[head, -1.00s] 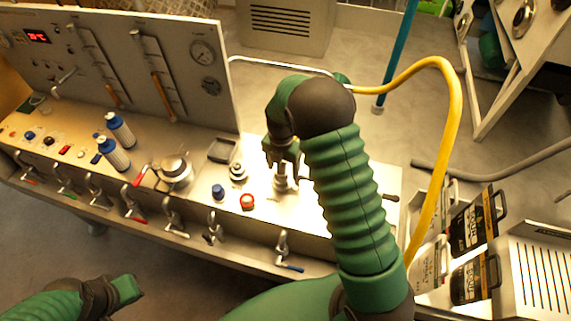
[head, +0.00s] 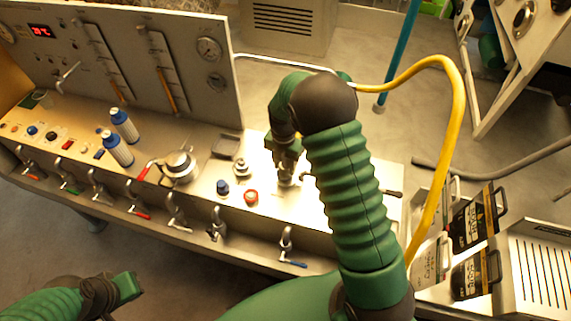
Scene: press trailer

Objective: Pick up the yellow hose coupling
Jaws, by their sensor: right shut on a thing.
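The yellow hose (head: 456,120) arcs over the right side and passes behind my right arm, so the run to its coupling end is hidden. My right gripper (head: 287,172) points down over the bright bench top and is shut on the hose coupling, which its fingers and my arm mostly cover. A metallic fitting (head: 286,182) shows just below the fingers; I cannot tell where coupling and fitting meet. My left gripper (head: 130,288) is low at the left, away from the bench, and its fingers are not clear.
Beside the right gripper on the bench are a small metal fitting (head: 241,168), a blue cap (head: 223,187) and a red cap (head: 251,197). A pot (head: 180,167), two blue-and-white bottles (head: 117,148) and several valves stand further left. Black-labelled cans (head: 474,273) stand at the right.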

